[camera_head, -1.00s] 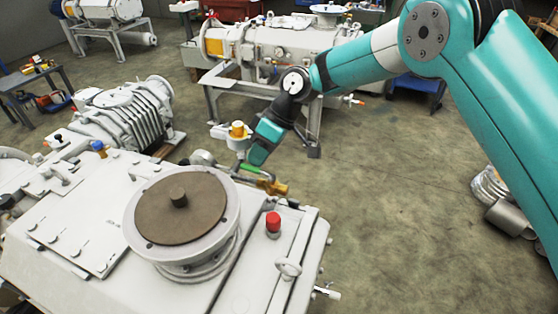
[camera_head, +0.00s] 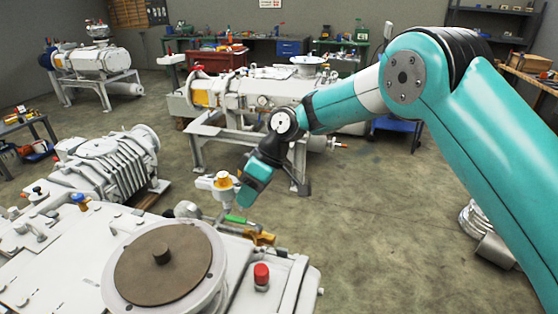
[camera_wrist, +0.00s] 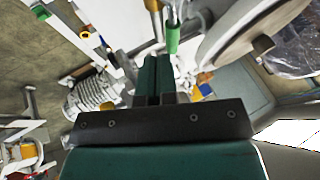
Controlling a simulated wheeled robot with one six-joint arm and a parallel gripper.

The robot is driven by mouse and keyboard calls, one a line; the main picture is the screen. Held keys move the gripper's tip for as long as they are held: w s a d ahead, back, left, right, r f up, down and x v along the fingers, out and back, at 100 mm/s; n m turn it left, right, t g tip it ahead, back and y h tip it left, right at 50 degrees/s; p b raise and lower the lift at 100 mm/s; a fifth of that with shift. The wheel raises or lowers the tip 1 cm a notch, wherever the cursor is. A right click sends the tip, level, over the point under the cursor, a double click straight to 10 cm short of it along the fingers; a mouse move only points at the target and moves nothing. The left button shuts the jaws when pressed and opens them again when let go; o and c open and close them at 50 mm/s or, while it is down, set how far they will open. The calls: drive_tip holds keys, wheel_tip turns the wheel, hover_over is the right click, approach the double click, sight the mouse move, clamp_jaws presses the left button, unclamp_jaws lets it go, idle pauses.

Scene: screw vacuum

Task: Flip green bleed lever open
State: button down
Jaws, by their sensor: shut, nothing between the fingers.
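The green bleed lever (camera_head: 236,219) is a short green handle beside a brass valve (camera_head: 262,238) on the white pump. In the head view it looks roughly level, pointing left from the valve. The lever also shows in the wrist view (camera_wrist: 173,38), past my fingertips and slightly right. My gripper (camera_head: 246,203) hangs just above the lever in the head view. In the wrist view its two green fingers (camera_wrist: 153,72) are together with nothing between them. I cannot tell whether the fingertips touch the lever.
A yellow-topped white fitting (camera_head: 222,180) and a round gauge (camera_head: 188,210) stand close to my gripper. A large flange with a brown disc (camera_head: 163,262) and a red cap (camera_head: 261,274) are on the pump in front. Open floor (camera_head: 375,215) lies to the right.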

drive_tip(key=p+v, duration=0.2)
drive_tip(key=v, duration=1.3)
drive_tip(key=s+d+r+m+t, duration=0.1)
drive_tip(key=s+d+r+m, duration=0.15)
drive_tip(key=s+r, duration=0.45)
drive_tip(key=s+d+f+m, duration=0.1)
drive_tip(key=s+d, duration=0.2)
drive_tip(key=s, duration=0.4)
drive_tip(key=s+d+f+m+t+h, duration=0.1)
drive_tip(key=s+d, duration=0.3)
drive_tip(key=s, duration=0.4)
drive_tip(key=s+d+f+m+t, duration=0.1)
drive_tip(key=s+d+m, duration=0.2)
drive_tip(key=s, duration=0.5)
drive_tip(key=shift+s+d+f+h, duration=0.2)
drive_tip(key=shift+f+h, duration=0.1)
drive_tip(key=shift+h, duration=0.1)
